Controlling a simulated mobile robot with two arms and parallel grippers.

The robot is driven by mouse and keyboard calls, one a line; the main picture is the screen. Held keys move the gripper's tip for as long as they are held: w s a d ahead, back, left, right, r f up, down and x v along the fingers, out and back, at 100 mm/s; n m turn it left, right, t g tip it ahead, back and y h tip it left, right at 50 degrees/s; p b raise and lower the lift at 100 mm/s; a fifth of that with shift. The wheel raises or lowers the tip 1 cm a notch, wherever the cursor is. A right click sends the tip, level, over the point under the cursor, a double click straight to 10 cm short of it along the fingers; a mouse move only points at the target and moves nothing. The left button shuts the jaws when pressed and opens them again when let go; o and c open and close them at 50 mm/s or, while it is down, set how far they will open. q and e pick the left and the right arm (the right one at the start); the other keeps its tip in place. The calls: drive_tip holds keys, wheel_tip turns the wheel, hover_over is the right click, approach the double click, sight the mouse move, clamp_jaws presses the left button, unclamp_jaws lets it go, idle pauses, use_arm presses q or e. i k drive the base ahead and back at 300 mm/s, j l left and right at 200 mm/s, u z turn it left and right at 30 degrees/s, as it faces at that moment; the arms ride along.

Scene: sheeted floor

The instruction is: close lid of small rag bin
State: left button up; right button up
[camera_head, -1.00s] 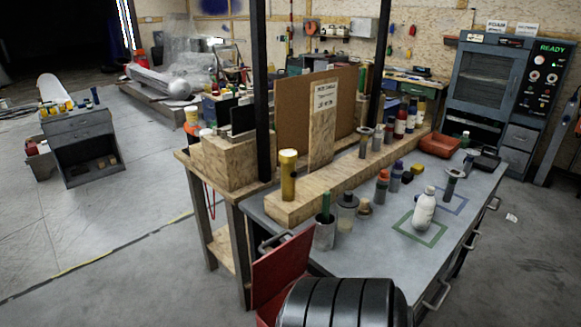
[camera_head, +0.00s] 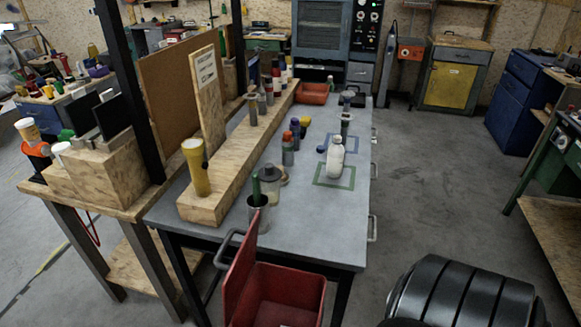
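The small rag bin (camera_head: 291,279) is a red open-topped box at the bottom of the head view, in front of the workbench's near end. Its red lid (camera_head: 240,281) stands up along the bin's left side, tilted, so the bin is open. I can see into its red inside; its lower part is cut off by the frame edge. Neither of my grippers is in view.
The grey workbench (camera_head: 312,226) stands just behind the bin, with a metal cup (camera_head: 258,214) near its edge and a white bottle (camera_head: 335,158) farther back. A black ribbed cylinder (camera_head: 462,297) fills the bottom right; I cannot tell if it is mine.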

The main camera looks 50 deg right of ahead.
sight(234, 284)
drive_tip(key=i+j+z, duration=0.15)
drive_tip(key=z, duration=0.3)
drive_tip(key=i+j+z, duration=0.2)
drive_tip(key=z, duration=0.2)
drive_tip(key=i+j+z, duration=0.15)
drive_tip(key=z, duration=0.3)
drive_tip(key=j+z, duration=0.4)
drive_tip(key=i+j+z, duration=0.1)
drive_tip(key=j+z, duration=0.15)
drive_tip(key=z, duration=0.2)
drive_tip(key=j+z, duration=0.3)
drive_tip(key=z, duration=0.15)
drive_tip(key=l, duration=0.1)
